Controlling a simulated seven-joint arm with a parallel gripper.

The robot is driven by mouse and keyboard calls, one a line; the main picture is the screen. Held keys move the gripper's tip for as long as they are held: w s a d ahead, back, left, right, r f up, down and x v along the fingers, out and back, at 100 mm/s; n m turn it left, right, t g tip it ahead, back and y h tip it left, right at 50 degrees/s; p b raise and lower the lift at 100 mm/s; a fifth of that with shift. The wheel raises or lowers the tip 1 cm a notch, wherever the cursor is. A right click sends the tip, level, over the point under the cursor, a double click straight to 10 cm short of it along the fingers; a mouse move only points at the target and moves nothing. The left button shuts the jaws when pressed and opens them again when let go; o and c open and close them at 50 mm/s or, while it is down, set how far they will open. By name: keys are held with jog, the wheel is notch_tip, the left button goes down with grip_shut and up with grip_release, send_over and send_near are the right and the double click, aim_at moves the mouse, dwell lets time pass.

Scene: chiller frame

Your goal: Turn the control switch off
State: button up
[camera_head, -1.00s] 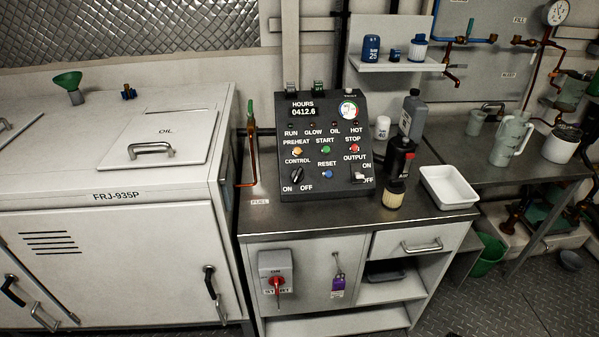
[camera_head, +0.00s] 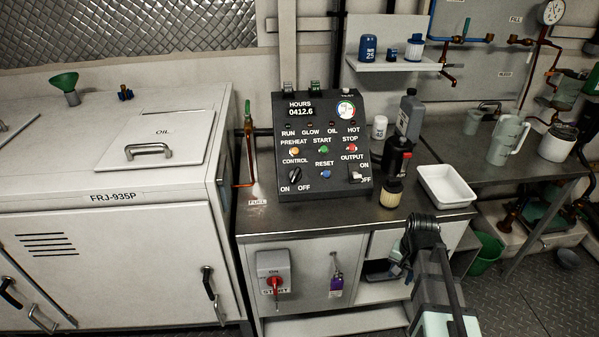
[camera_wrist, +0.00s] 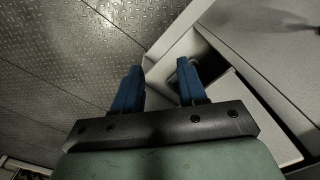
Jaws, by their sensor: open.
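The control switch (camera_head: 295,174) is a black rotary knob at the lower left of the dark control panel (camera_head: 340,187). Its label CONTROL is above it, with ON at its lower left and OFF at its lower right. Which mark its pointer faces is too small to tell. My gripper (camera_head: 399,267) is in front of the cabinet's right side, below the bench top, well right of and lower than the knob. In the wrist view my gripper (camera_wrist: 159,68) shows two blue fingers apart with nothing between them. The knob is not in the wrist view.
The panel also holds PREHEAT, START, STOP and RESET buttons and an OUTPUT switch (camera_head: 355,174). Dark bottles (camera_head: 396,158) and a white tray (camera_head: 446,186) stand right of it. A red rotary handle (camera_head: 274,284) is on the cabinet front. Bench space before the panel is narrow.

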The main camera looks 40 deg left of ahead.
jog(key=a+r+t+y, duration=0.1)
jog(key=a+r+t, duration=0.1)
jog(key=a+r, duration=1.3)
jog(key=n+t+y, duration=0.1)
jog(key=n+y, duration=0.1)
jog(key=y, duration=0.2)
send_near(296, 173)
jog(key=x, duration=0.8)
jog(key=shift+w+a+f, duration=0.1)
jog(key=shift+f, duration=0.2)
jog(key=shift+c, duration=0.4)
grip_shut()
